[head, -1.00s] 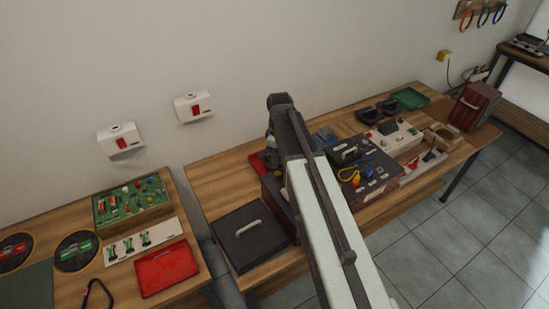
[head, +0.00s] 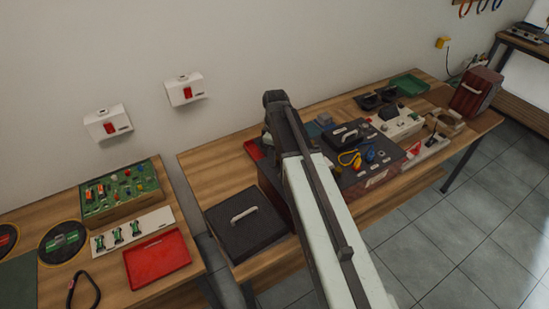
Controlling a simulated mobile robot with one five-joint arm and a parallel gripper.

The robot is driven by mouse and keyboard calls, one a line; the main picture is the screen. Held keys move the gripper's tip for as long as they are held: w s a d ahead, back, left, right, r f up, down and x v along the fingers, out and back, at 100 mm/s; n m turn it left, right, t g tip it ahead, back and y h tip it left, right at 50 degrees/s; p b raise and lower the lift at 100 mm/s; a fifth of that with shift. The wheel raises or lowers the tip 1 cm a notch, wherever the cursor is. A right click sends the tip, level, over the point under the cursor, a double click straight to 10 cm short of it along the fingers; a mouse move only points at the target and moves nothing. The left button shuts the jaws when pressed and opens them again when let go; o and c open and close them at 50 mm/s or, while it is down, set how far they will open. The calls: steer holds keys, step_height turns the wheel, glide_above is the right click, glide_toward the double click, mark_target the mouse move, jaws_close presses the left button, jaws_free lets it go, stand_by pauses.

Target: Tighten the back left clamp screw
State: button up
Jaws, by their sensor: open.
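I cannot make out the back left clamp screw; it is too small or hidden. A dark-topped unit (head: 365,180) with a handle, a yellow cable and blue and red parts stands on the right-hand bench, partly behind my arm. A green board (head: 120,192) with small coloured parts sits in a wooden box on the left bench. A white plate with green parts (head: 132,232) lies in front of it. My arm rises from the bottom to a dark elbow over the right-hand bench. My gripper is hidden behind it.
A black lid or box with a handle (head: 245,224) sits at the right-hand bench's left end. A red tray (head: 157,260) lies on the left bench. A red-brown box (head: 475,92) stands at the far right. A gap separates the benches. Tiled floor is clear at lower right.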

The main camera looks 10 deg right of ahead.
jaws_close()
steer(key=shift+m, duration=0.3)
steer(key=m, duration=1)
steer(key=shift+m, duration=0.4)
steer(key=m, duration=0.5)
steer(key=shift+m, duration=2.8)
